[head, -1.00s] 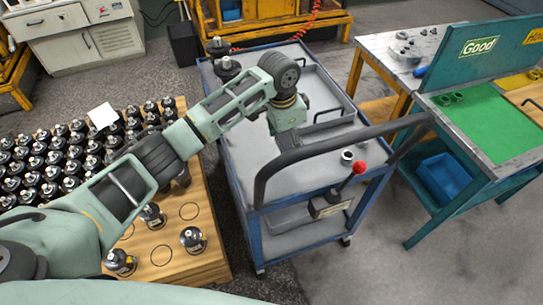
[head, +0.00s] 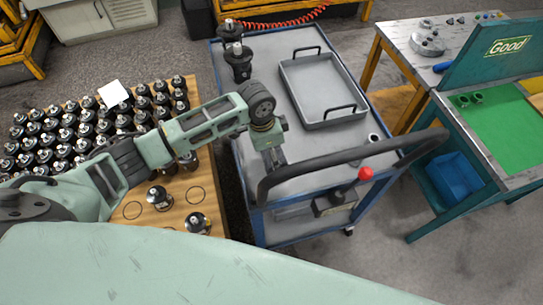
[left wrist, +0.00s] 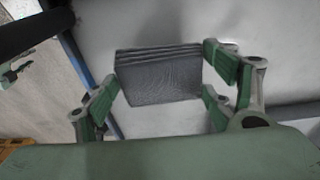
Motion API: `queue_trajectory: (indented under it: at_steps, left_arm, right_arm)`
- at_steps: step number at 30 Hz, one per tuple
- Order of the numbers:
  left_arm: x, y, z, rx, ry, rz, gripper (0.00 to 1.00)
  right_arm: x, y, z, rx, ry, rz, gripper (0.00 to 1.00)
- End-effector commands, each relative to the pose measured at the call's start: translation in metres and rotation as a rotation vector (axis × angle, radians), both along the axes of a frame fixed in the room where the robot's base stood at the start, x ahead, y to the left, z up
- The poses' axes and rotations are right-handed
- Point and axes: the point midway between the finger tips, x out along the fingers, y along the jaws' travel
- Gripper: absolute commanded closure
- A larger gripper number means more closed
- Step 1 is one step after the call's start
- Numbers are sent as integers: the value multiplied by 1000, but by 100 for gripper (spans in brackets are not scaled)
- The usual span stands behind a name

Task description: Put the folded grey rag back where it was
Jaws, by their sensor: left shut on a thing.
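The folded grey rag (left wrist: 160,82) shows in the left wrist view as a layered dark grey bundle between my fingers. My left gripper (left wrist: 165,90) is shut on it, with green-padded fingers on both sides. In the head view my left gripper (head: 274,162) points down over the near left part of the blue cart's top (head: 300,172), just behind the black handle. The rag cannot be made out clearly there. Whether it touches the cart top cannot be told. My right gripper is not in view.
A grey tray (head: 296,92) lies on the cart, right of my arm. Black handle bar (head: 340,158) and red-knobbed lever (head: 365,174) are at the near end. Black cylindrical parts (head: 238,62) stand at the far left corner. A wooden pallet (head: 215,213) holds several more.

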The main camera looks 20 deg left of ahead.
Motion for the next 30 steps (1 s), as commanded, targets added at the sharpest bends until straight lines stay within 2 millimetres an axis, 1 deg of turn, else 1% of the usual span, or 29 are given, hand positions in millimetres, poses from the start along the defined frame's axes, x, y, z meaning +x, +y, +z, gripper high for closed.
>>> queue_trajectory:
  at_steps: [1,2,3,5,9,15,20,21,26,27,30]
  left_arm:
    - [-1,0,-5,1,3,1,48]
    - [-2,0,-8,0,4,0,48]
    - [-2,0,-15,1,6,-1,48]
    - [-2,0,-24,2,5,1,48]
    - [-1,0,-38,1,0,-1,48]
    - [-1,0,-40,1,0,-1,48]
    - [-1,0,-43,1,0,-1,48]
    - [-1,0,-42,1,0,-1,21]
    - [-1,0,-42,1,0,-1,7]
    - [-1,0,-41,1,0,-1,5]
    - [-1,0,-41,1,0,-1,5]
  right_arm:
    - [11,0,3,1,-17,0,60]
    - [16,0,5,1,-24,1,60]
    - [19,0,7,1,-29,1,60]
    - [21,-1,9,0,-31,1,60]
    - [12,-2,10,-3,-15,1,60]
    - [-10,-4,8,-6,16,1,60]
    - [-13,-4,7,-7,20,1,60]
    - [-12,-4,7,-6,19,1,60]
    - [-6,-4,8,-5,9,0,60]
    - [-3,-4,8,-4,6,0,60]
    - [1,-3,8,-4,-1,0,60]
